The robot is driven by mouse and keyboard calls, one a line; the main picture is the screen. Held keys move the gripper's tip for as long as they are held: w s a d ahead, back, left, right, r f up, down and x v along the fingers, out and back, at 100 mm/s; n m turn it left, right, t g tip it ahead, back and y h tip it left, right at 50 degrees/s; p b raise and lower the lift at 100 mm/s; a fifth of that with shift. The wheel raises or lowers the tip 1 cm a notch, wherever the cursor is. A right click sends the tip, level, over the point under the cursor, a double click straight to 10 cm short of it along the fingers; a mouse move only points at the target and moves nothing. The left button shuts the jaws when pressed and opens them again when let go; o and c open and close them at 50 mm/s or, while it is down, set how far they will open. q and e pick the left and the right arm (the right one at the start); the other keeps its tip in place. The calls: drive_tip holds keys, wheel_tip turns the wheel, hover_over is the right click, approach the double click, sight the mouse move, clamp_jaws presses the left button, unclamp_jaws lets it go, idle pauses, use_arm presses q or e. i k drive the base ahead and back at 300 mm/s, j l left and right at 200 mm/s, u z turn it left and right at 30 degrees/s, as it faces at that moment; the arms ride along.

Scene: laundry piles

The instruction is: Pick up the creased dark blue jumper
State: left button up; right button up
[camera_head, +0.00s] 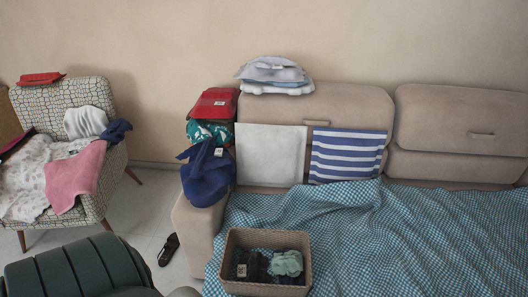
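A creased dark blue garment (208,178) with a small white tag hangs over the left arm of the sofa, below a teal patterned cloth. A second, smaller crumpled dark blue cloth (115,131) lies over the right arm of the patterned armchair at the left. I cannot tell from their shapes which one is the jumper. Neither of my grippers shows in the head view.
The beige sofa (440,125) carries a red folded item (214,103), pale folded clothes (275,72), a checked blanket (400,250) and a wicker basket (268,288). The armchair (75,93) holds more clothes. A dark green ribbed object (75,265) fills the lower left. A dark shoe (169,249) lies on the floor.

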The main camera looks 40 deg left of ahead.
sight(207, 176)
drive_tip(key=k+j+z, duration=0.2)
drive_tip(key=z, duration=0.3)
drive_tip(key=k+j+z, duration=0.25)
drive_tip(key=z, duration=0.2)
drive_tip(key=k+z, duration=0.2)
drive_tip(key=z, duration=0.3)
drive_tip(key=k+z, duration=0.3)
drive_tip(key=z, duration=0.15)
drive_tip(key=k+j+z, duration=0.1)
drive_tip(key=k, duration=0.25)
drive_tip(key=k+j+z, duration=0.1)
drive_tip(key=k+j, duration=0.15)
drive_tip(key=k, duration=0.15)
drive_tip(key=k+j+u, duration=0.15)
drive_tip(key=j+u, duration=0.15)
drive_tip(key=k+j+u, duration=0.15)
drive_tip(key=j+u, duration=0.45)
drive_tip(key=k+j+u, duration=0.1)
drive_tip(key=j+u, duration=0.2)
drive_tip(key=j, duration=0.2)
